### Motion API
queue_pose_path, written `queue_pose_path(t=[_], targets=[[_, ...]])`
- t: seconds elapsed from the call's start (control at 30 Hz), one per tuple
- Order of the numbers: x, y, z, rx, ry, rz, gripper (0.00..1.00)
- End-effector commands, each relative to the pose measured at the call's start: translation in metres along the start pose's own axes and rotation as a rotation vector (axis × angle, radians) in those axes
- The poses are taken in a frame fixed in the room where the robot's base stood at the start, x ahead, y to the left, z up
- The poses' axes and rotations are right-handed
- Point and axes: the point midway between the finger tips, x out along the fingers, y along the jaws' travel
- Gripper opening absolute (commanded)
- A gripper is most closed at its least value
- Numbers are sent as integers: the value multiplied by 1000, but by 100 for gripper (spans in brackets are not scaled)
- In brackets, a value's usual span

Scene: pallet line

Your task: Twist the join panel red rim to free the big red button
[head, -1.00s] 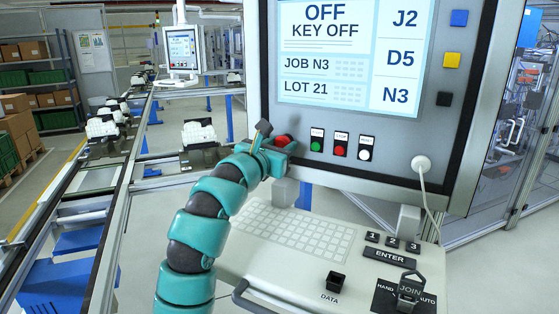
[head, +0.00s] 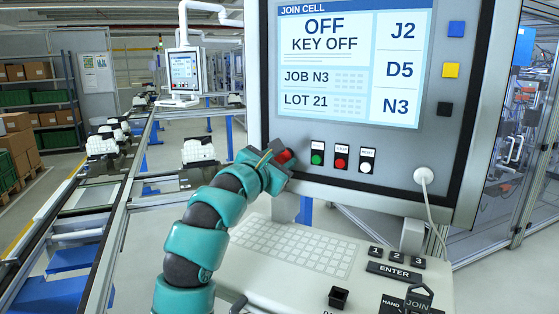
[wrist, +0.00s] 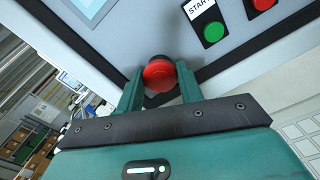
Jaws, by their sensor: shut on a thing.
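The big red button (head: 284,156) sits at the lower left corner of the join panel (head: 330,170), under the screen. It also shows in the wrist view (wrist: 159,72), between the two teal fingers. My gripper (head: 277,160) is shut on the button's red rim, one finger on each side of it. The rim and the button's face are both red, and I cannot tell them apart here. The join panel's screen (head: 345,70) reads OFF, KEY OFF, JOB N3, LOT 21.
Right of the button are a green START button (head: 316,159), a red button (head: 340,164) and a white button (head: 366,168). A keyboard shelf (head: 290,250) lies below, with a JOIN key (head: 417,303). A conveyor (head: 110,235) runs at left.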

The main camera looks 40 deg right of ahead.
Motion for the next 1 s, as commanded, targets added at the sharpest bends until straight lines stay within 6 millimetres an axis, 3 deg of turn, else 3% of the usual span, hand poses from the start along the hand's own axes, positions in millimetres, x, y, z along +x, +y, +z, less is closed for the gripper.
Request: queue_pose_path(t=[0.07, 0.1, 0.2, 0.63, 1.0], targets=[[0, 0, 0, 0, -1, 0, 14], [0, 0, 0, 0, -1, 0, 38], [0, 0, 0, -1, -1, 0, 58], [-8, 1, -1, 0, 0, 3, 59], [-70, 0, -3, 1, 1, 6, 59]])
